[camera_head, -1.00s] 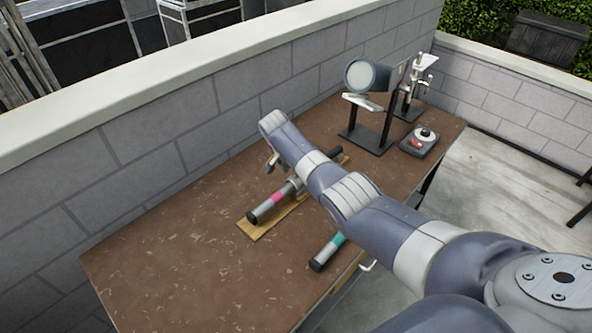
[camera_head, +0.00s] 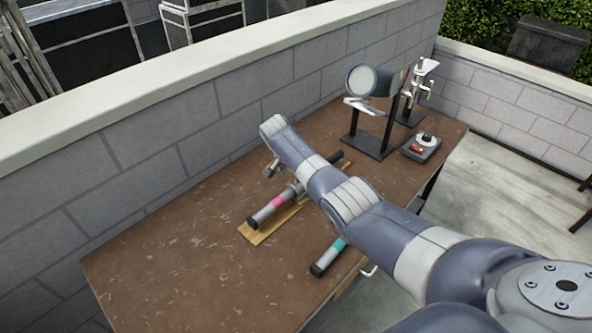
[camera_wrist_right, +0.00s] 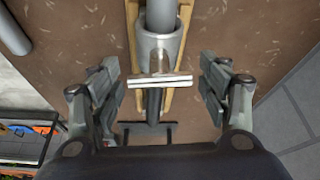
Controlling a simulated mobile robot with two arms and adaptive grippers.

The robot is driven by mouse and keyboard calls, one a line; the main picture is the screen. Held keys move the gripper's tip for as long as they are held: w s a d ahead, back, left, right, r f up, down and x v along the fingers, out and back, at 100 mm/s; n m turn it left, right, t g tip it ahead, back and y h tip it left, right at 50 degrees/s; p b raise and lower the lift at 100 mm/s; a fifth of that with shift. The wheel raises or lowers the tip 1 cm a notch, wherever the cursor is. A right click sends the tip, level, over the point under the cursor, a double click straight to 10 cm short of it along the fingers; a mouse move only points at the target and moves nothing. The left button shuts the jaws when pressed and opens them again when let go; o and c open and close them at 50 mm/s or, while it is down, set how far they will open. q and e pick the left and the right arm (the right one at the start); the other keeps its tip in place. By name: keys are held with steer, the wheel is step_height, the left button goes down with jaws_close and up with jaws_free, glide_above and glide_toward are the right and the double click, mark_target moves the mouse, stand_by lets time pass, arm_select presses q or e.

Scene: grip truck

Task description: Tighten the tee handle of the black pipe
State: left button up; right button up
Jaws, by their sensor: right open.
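A grey pipe with a pink band and black ends (camera_head: 268,211) lies on a wooden board (camera_head: 258,234) on the brown table. My right arm covers part of it. In the right wrist view the pipe (camera_wrist_right: 160,14) runs into a metal collar (camera_wrist_right: 161,46). A silver tee handle (camera_wrist_right: 158,82) lies crosswise at the collar's near side. My right gripper (camera_wrist_right: 160,88) is open, with one finger on each side of the tee handle and visible gaps at both ends. In the head view my right gripper (camera_head: 272,168) shows only small beyond the wrist. My left gripper is out of view.
A second grey pipe with a teal band (camera_head: 325,260) lies near the table's front edge. A lamp-like device (camera_head: 372,80) on a black stand, a small dark box (camera_head: 421,148) and a metal stand (camera_head: 419,92) occupy the right end. A block wall (camera_head: 180,150) runs behind the table.

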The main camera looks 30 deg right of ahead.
steer(key=v, duration=1.2)
steer(key=shift+f, duration=0.15)
